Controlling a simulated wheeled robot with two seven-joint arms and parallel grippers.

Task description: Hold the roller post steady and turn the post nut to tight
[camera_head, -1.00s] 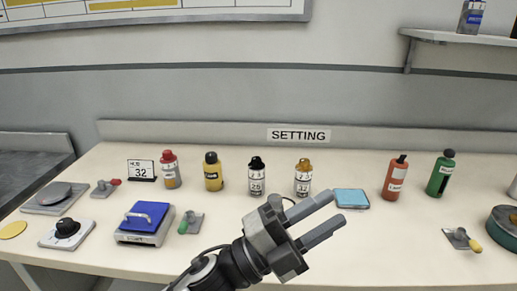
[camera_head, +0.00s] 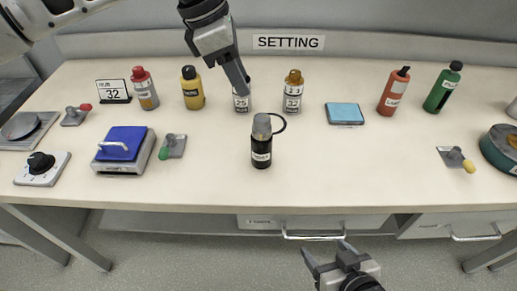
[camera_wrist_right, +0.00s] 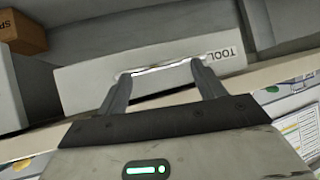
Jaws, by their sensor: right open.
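I cannot make out a roller post or a post nut in either view. My left gripper (camera_head: 240,78) reaches in from the top left, its fingers pointing down over the bottle numbered 25 (camera_head: 241,103) and hiding its cap. Its fingers overlap in the picture, so its opening and any contact cannot be told. My right gripper (camera_head: 326,247) is open and empty below the front edge of the bench. In the right wrist view its two spread fingers (camera_wrist_right: 160,72) appear in front of a drawer handle (camera_wrist_right: 155,69).
The white bench (camera_head: 330,180) bears several bottles, a blue-topped device (camera_head: 121,146), a blue pad (camera_head: 344,114) and small levers. A black bottle (camera_head: 261,152) with a grey cap stands near the middle. Drawers (camera_head: 313,222) hang under the bench.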

